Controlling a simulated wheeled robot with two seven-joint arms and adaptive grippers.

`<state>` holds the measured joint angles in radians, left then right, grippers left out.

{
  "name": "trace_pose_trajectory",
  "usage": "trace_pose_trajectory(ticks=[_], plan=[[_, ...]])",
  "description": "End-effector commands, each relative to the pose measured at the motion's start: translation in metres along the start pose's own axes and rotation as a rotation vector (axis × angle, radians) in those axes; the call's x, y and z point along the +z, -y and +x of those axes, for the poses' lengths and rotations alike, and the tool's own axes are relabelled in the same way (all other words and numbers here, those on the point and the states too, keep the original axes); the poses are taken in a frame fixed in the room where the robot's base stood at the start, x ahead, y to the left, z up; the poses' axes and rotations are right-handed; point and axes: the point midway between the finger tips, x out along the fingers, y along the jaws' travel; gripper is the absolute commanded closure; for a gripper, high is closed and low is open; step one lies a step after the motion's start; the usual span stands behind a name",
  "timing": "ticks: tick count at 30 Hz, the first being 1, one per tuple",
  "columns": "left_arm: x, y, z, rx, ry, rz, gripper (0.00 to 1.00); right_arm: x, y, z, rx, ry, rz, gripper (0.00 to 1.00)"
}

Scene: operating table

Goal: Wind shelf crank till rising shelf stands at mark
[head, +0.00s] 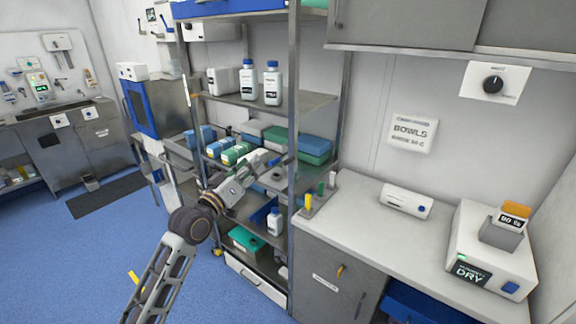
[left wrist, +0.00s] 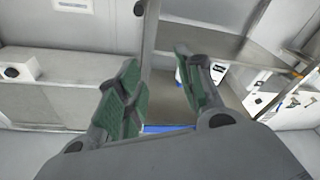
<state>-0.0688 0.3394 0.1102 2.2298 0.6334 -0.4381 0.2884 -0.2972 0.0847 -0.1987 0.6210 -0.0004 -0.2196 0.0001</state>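A metal shelf rack (head: 292,100) stands at the centre of the head view, with several shelves. I cannot tell which shelf is the rising one. My left gripper (head: 268,163) reaches in at the rack's middle level, in front of green and blue boxes. In the left wrist view its green-padded fingers (left wrist: 157,60) are apart with nothing held between them. A dark round knob (left wrist: 139,8) shows beyond them at the top; I cannot tell whether it belongs to the crank. My right gripper is out of view.
White bottles (head: 272,84) stand on the upper shelf. Green and blue boxes (head: 314,146) fill the middle one. Blue floor (head: 80,260) is open at left.

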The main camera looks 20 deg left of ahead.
Motion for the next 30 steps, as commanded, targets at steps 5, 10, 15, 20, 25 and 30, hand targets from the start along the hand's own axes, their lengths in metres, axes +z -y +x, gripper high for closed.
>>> trace_pose_trajectory(ticks=[5,10,15,20,25,30], plan=[[0.013,-0.001,0.0,0.007,0.053,-0.097,0.63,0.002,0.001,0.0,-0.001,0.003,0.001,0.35],[0.025,-0.004,-0.001,0.014,0.11,-0.2,0.63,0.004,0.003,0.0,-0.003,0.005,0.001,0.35],[0.037,-0.005,-0.002,0.009,0.165,-0.293,0.63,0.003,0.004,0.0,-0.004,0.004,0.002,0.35],[0.043,-0.004,-0.003,-0.004,0.19,-0.343,0.63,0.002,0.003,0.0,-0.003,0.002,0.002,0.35],[0.043,-0.004,-0.003,-0.007,0.19,-0.37,0.63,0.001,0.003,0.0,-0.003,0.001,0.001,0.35],[0.042,-0.004,-0.003,-0.007,0.19,-0.371,0.63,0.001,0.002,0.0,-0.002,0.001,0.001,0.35]])
